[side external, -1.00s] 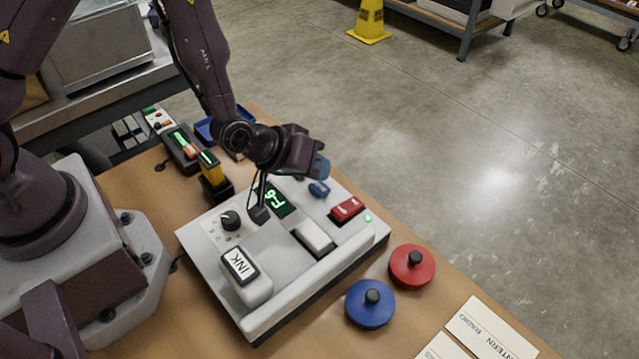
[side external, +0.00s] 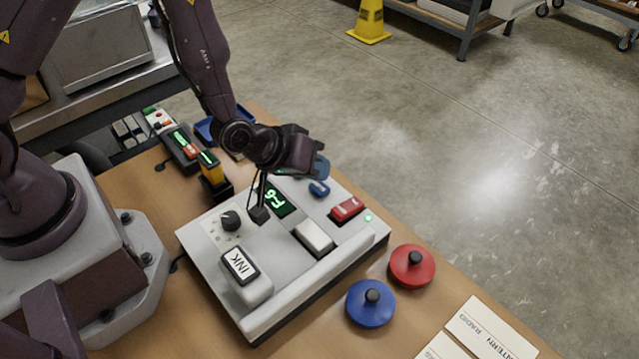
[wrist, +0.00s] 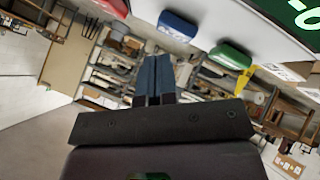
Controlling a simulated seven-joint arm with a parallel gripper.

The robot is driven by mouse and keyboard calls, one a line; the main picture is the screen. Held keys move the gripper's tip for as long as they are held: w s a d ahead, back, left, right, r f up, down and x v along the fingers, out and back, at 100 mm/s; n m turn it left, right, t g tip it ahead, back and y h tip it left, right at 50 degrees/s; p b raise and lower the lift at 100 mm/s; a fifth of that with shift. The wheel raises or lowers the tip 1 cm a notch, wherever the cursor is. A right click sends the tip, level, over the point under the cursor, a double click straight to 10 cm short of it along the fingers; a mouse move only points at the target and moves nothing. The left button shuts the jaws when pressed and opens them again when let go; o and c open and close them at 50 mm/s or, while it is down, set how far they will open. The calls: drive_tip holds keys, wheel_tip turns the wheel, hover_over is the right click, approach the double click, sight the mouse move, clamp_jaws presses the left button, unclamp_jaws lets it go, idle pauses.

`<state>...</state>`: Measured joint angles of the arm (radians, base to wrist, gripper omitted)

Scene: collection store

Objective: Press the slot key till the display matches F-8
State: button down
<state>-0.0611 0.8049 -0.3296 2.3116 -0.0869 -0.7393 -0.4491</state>
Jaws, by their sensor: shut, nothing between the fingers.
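The grey console (side external: 285,290) stands on the wooden table. Its green-lit display (side external: 277,199) seems to read F-6; a cropped part of it shows in the wrist view (wrist: 305,14). A red key (side external: 347,208), a blue key (side external: 319,188), a white key (side external: 314,236) and a key marked INK (side external: 240,264) sit on the console. The wrist view also shows a green key (wrist: 230,54). I cannot tell which is the slot key. My gripper (side external: 320,167) is shut and empty, above the console's far edge beside the blue key; its fingers (wrist: 154,80) show together.
A black dial (side external: 230,220) is on the console and a small green light (side external: 368,218) glows at its right. A red disc (side external: 412,265) and a blue disc (side external: 370,303) with black knobs lie in front. Cards (side external: 490,328) lie nearer. A yellow-topped item (side external: 210,167) stands behind left.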

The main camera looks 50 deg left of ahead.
sight(317, 185)
drive_tip(key=shift+f, duration=0.15)
drive_tip(key=shift+f, duration=0.25)
drive_tip(key=shift+f, duration=0.5)
idle(0.5)
drive_tip(key=shift+r, duration=0.95)
drive_tip(key=shift+r, duration=2.5)
idle(0.7)
